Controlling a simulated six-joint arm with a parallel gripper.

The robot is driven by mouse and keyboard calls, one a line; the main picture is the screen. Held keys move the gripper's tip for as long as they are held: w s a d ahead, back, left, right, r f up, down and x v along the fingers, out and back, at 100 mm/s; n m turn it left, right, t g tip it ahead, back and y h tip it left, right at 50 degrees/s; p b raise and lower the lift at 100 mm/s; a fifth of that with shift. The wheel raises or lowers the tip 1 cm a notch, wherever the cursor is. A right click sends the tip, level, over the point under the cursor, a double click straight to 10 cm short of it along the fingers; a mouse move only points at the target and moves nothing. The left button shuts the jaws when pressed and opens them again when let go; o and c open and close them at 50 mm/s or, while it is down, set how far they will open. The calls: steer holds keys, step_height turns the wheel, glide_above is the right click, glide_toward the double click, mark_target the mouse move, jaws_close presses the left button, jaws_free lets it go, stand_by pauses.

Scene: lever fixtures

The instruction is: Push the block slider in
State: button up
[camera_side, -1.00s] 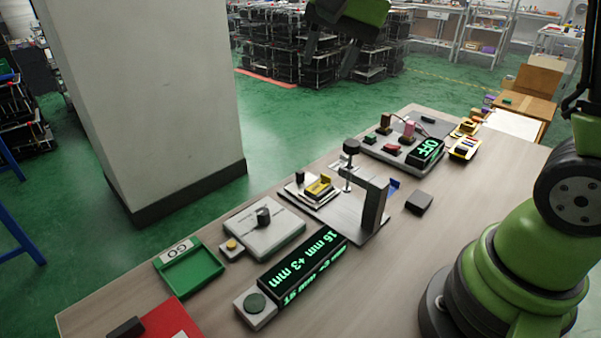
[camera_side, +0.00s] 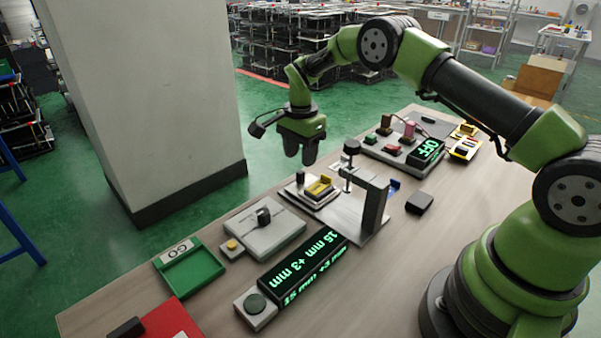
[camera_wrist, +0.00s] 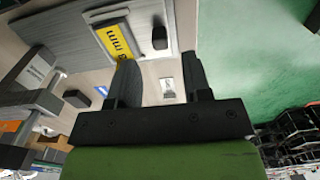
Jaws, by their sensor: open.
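The block slider (camera_side: 325,196) is a pale plate on the grey gauge fixture (camera_side: 345,222), carrying a yellow block (camera_side: 318,187) and a dark knob (camera_side: 300,176). In the wrist view the yellow block (camera_wrist: 112,40) shows "mm" lettering, and the dark knob (camera_wrist: 160,38) stands to its right. My gripper (camera_side: 301,162) points down above the far side of the slider, seemingly clear of it. In the wrist view my gripper (camera_wrist: 162,82) is open and empty, its two dark fingers apart. Part of the yellow block is hidden behind a finger in the wrist view.
A grey upright frame with a black-knobbed screw (camera_side: 351,147) stands right of the slider. A lit "15 mm +3 mm" display (camera_side: 304,262), a grey dial box (camera_side: 265,235) and a green GO tray (camera_side: 190,266) lie nearer.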

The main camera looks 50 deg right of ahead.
mark_target(301, 172)
step_height(301, 172, down, 6)
steer(key=shift+r, duration=0.15)
jaws_close()
